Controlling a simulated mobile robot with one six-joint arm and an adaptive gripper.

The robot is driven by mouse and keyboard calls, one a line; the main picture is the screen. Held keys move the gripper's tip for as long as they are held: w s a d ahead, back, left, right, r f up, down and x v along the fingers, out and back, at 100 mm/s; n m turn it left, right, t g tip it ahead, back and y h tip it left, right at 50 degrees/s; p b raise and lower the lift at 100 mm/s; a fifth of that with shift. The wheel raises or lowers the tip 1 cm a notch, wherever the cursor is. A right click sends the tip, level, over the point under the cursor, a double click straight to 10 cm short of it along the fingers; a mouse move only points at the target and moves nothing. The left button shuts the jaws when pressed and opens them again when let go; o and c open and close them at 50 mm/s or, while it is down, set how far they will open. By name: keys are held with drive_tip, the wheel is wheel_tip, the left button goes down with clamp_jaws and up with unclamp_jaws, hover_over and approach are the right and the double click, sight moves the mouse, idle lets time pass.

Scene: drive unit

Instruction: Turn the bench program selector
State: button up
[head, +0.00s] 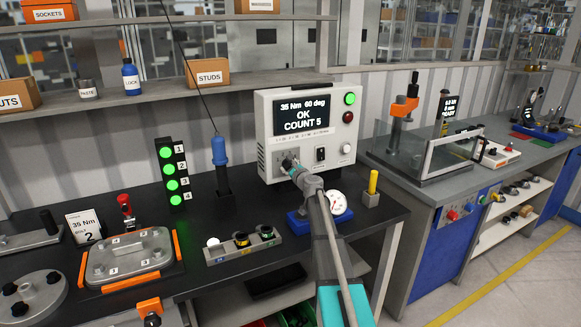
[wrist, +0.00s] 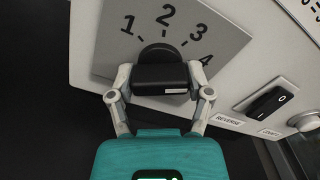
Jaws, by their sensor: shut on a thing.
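The program selector (wrist: 157,54) is a dark round knob on a grey plate marked 1, 2, 3 and 4 in the wrist view. The plate is on the front of the white bench controller (head: 265,120), at its lower left in the head view. My gripper (wrist: 160,78) is shut on the selector, one finger on each side. My gripper (head: 290,166) also shows in the head view and covers most of the knob there. The knob's pointer is hidden, so I cannot tell which number it is at.
A black rocker switch (wrist: 270,103) is right of the dial plate. The controller screen (head: 302,116) reads 35 Nm, 60 deg, OK, COUNT 5. A gauge (head: 336,203) on a blue base stands below my gripper. A blue-handled driver (head: 220,152) and a green-lit stack light (head: 171,175) stand left.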

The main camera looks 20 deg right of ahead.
idle(0.3)
drive_tip(key=o, duration=1.1)
drive_tip(key=shift+o, duration=0.2)
drive_tip(key=s, duration=1.2)
drive_tip(key=shift+d, duration=0.15)
